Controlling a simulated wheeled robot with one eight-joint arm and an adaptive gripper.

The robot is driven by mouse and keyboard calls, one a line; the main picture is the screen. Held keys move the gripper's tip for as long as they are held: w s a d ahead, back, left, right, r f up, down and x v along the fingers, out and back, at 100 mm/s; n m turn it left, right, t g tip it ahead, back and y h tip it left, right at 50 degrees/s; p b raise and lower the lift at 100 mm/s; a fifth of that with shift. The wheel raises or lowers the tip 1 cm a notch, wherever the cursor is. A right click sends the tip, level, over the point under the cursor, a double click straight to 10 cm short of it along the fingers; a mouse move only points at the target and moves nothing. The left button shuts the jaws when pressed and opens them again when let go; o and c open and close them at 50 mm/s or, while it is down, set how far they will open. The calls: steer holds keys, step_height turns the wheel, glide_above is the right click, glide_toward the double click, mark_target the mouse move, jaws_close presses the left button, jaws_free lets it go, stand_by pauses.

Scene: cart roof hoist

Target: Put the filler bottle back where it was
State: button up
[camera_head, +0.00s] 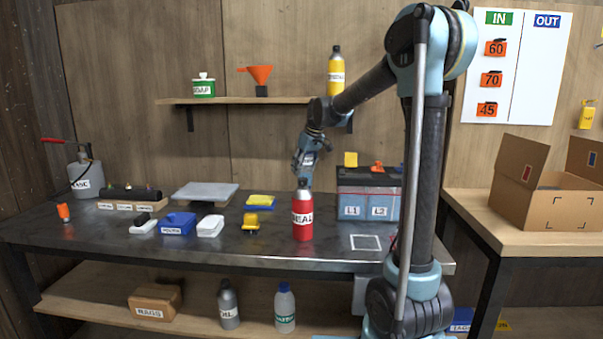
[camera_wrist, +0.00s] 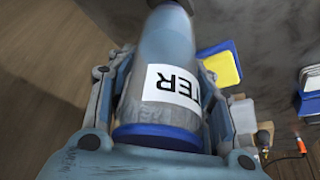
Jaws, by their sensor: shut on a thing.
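My gripper (camera_head: 304,172) hangs over the table just above and behind a red bottle (camera_head: 302,220) marked SEAL, which stands upright. In the wrist view my gripper (camera_wrist: 165,115) is shut around the filler bottle (camera_wrist: 150,65), a translucent grey-blue bottle with a blue end nearest the camera. Its white label shows upside-down letters ending in TER. In the head view I cannot separate this bottle from the gripper and the red bottle. A white square outline (camera_head: 367,242) on the table, right of the red bottle, is empty.
A battery (camera_head: 368,205) marked L1 and L2 stands to the right, coloured caps on top. A yellow and blue sponge (camera_head: 260,201), a yellow item (camera_head: 251,222) and a blue box (camera_head: 178,224) lie left. The shelf (camera_head: 235,101) is above. Bottles (camera_head: 285,308) stand below.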

steer(key=shift+f, duration=0.9)
steer(key=o, duration=1.4)
steer(key=shift+c, duration=0.2)
steer(key=v, duration=1.2)
steer(key=shift+r, duration=0.35)
steer(key=shift+s, duration=0.1)
